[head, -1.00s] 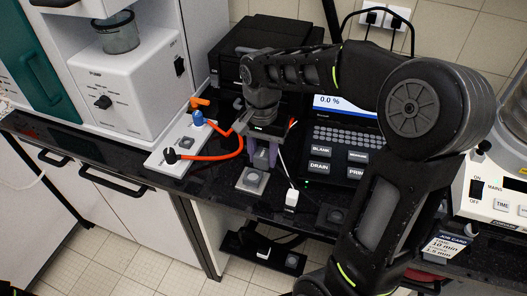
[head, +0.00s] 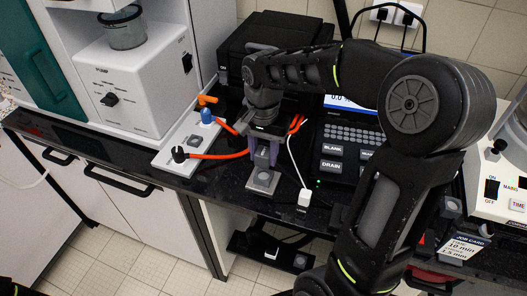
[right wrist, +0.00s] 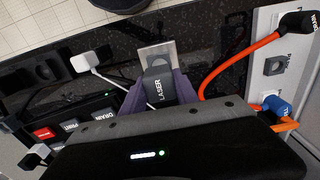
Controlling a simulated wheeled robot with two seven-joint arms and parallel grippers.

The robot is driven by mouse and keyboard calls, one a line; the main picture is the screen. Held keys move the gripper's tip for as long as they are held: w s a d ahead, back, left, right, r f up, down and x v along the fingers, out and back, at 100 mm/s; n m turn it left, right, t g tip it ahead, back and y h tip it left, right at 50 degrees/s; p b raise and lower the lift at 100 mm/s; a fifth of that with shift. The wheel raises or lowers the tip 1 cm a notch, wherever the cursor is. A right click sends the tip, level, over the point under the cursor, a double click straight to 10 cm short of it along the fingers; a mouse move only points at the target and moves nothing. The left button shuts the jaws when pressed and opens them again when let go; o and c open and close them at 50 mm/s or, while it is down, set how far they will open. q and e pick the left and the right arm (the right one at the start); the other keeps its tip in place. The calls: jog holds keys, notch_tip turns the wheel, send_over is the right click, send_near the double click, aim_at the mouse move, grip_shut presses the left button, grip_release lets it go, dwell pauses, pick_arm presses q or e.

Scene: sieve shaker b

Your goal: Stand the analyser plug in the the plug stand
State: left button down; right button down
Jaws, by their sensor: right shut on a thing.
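My right gripper (head: 265,152), with purple fingers, points down over the bench. In the right wrist view, the right gripper (right wrist: 152,98) is shut on a dark block marked LASER (right wrist: 158,85), which I take to be the analyser plug. A grey metal plate with a raised centre (head: 263,181), probably the plug stand, lies just in front of the fingers; it also shows in the right wrist view (right wrist: 150,53). The block's end overlaps the plate there, and I cannot tell whether they touch.
A white plug (head: 304,197) with a white cable stands right of the plate. A pale panel (head: 172,163) at left carries a black connector (head: 180,153) and a blue one (head: 207,116), with orange cable near my gripper. A keypad device (head: 345,145) stands behind. The bench's front edge is close.

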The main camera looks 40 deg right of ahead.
aim_at(263, 151)
jog(key=shift+f+b, duration=1.2)
jog(key=shift+f, duration=0.8)
jog(key=shift+f+b, duration=0.5)
dwell(0.8)
jog(key=c, duration=0.9)
grip_release()
jog(key=shift+o, duration=0.2)
jog(key=shift+r, duration=0.15)
notch_tip(263, 151, up, 8)
jog(key=shift+f+b, duration=0.15)
jog(key=shift+b, duration=0.2)
